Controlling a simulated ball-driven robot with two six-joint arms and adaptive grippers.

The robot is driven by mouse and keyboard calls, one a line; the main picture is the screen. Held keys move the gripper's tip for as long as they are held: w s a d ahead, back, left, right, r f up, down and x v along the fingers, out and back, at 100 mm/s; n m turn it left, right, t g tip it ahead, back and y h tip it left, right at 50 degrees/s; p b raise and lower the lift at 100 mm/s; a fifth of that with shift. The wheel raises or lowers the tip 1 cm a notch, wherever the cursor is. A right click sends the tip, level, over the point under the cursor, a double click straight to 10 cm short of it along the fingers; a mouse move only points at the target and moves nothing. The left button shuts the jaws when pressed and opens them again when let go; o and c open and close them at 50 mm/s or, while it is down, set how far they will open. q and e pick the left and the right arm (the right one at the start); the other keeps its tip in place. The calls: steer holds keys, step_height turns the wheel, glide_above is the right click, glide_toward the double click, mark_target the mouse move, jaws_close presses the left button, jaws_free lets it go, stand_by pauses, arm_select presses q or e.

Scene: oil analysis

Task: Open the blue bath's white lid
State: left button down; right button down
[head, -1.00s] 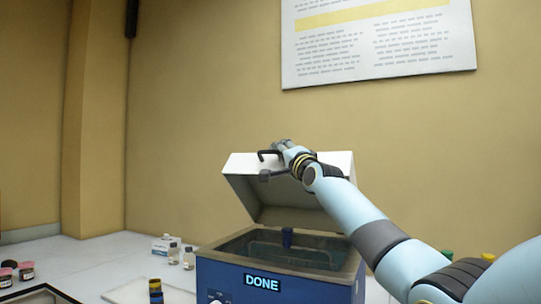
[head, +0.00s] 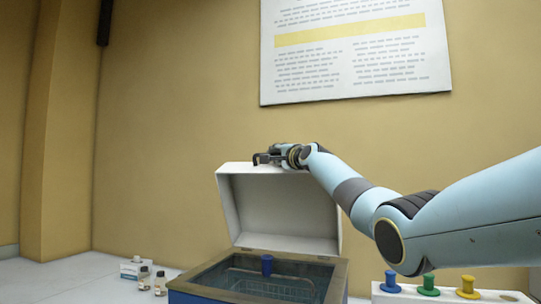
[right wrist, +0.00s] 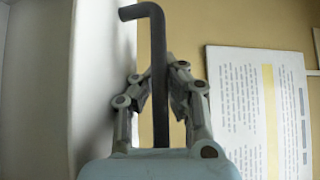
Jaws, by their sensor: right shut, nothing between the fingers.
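The blue bath (head: 190,296) stands at the bottom centre of the head view, its lower part cut off. Its white lid (head: 285,210) is hinged at the back and stands raised, close to upright, with its hollow inside facing me. My right gripper (head: 262,158) is at the lid's top edge, beside its dark handle. In the right wrist view the dark bent handle bar (right wrist: 158,60) crosses in front of my right fingers (right wrist: 160,75), which are shut with nothing gripped. The lid's white face (right wrist: 100,50) is close on the left there. My left gripper is out of view.
Small bottles (head: 144,277) stand on the white bench to the left. Blue, green and yellow pegs (head: 428,284) stand at right, below my right arm. A poster (head: 345,50) hangs on the wall.

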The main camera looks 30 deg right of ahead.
steer(key=c, duration=2)
jaws_free()
steer(key=o, duration=0.4)
steer(key=shift+s+f, duration=0.1)
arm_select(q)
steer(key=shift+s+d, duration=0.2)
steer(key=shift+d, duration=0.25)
arm_select(e)
steer(key=s+a+f, duration=0.1)
steer(key=s, duration=1)
steer(key=shift+s+a, duration=0.15)
steer(key=shift+s, duration=0.25)
steer(key=shift+f, duration=0.15)
